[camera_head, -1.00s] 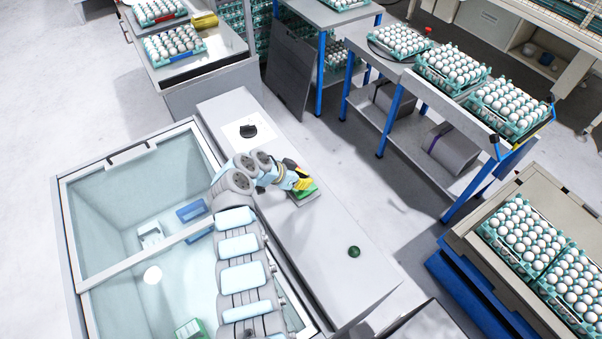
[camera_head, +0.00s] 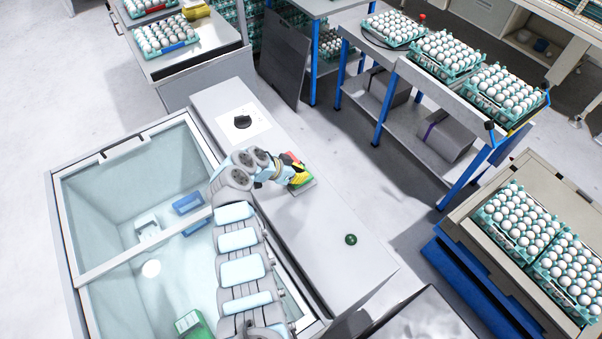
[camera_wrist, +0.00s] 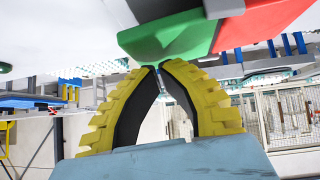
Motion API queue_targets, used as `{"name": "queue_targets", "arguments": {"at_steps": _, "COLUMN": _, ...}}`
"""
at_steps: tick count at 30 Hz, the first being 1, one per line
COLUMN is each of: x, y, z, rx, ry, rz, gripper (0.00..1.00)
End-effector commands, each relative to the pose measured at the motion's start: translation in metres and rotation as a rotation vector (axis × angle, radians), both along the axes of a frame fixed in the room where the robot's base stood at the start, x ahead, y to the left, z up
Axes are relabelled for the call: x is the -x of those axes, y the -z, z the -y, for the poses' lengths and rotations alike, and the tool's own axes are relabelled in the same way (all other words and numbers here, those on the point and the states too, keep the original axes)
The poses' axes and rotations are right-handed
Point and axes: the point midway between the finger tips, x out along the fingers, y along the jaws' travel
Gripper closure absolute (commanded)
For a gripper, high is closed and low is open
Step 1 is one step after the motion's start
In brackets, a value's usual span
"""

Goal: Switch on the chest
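The chest (camera_head: 62,215) is a grey chest with a glass top, at the left of the head view. Its flat grey side top (camera_head: 330,215) carries a switch with a green part (camera_head: 305,188) and a red part (camera_head: 290,157). My gripper (camera_head: 302,179) is at this switch and partly hides it. In the wrist view the yellow fingers of my gripper (camera_wrist: 160,66) come together at their tips, with nothing visible between them. The tips are at the lower edge of the green part (camera_wrist: 165,40); I cannot tell whether they touch it. The red part (camera_wrist: 262,22) is to its right.
A black knob (camera_head: 242,122) on a white plate and a small dark green round lamp or button (camera_head: 351,240) are on the same grey top. A blue box (camera_head: 187,203) is inside the chest. Tables with egg trays (camera_head: 505,90) stand beyond an open floor strip.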

Motion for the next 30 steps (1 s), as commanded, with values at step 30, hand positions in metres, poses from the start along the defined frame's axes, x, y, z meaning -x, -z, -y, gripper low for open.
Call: {"name": "queue_targets", "arguments": {"at_steps": 30, "x": 0.008, "y": 0.019, "z": 0.005, "rx": -0.135, "ry": 0.0, "rz": 0.204, "gripper": 1.0}}
